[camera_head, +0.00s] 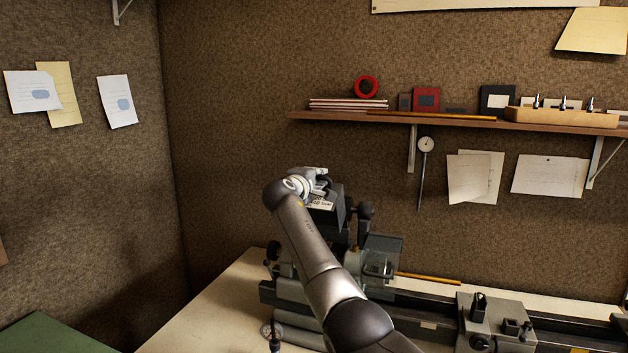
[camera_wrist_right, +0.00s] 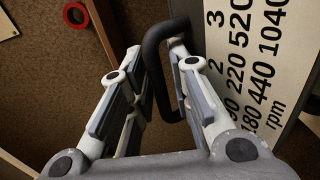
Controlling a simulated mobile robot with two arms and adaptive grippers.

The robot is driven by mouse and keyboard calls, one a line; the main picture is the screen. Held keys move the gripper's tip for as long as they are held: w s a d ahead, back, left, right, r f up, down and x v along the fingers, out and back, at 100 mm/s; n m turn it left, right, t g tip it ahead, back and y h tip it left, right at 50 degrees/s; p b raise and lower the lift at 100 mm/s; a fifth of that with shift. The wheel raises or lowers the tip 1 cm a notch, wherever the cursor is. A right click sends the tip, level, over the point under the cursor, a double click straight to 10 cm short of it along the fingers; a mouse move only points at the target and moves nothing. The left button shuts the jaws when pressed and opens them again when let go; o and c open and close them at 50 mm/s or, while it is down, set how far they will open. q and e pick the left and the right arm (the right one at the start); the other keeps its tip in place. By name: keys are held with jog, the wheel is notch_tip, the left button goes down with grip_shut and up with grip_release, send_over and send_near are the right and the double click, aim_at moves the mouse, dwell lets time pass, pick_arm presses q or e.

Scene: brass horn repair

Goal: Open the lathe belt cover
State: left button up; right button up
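The lathe's belt cover (camera_head: 341,206) is a dark box at the top of the headstock, partly hidden by my right arm. In the right wrist view, the cover's white speed chart (camera_wrist_right: 258,50) shows large black numbers and "rpm". A black loop handle (camera_wrist_right: 152,70) stands out from the cover. My right gripper (camera_wrist_right: 157,48) is around this handle, its fingers apart on either side of the bar. Wall shows between the bar and the right-hand finger; whether the left-hand finger touches the bar is unclear. In the head view, my right gripper (camera_head: 318,184) is at the cover. My left gripper is out of view.
The lathe bed (camera_head: 425,305) runs right to a grey carriage (camera_head: 497,322) on the pale bench (camera_head: 205,318). A wall shelf (camera_head: 345,116) with a red ring (camera_head: 366,87) is above. A dial gauge (camera_head: 425,146) hangs beneath it.

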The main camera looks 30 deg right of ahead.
jog(key=shift+s+a+r, duration=0.1)
jog(key=shift+s+a, duration=0.3)
jog(key=shift+a, duration=0.15)
jog(key=v, duration=1)
jog(key=shift+s+a, duration=0.2)
jog(key=shift+s, duration=0.1)
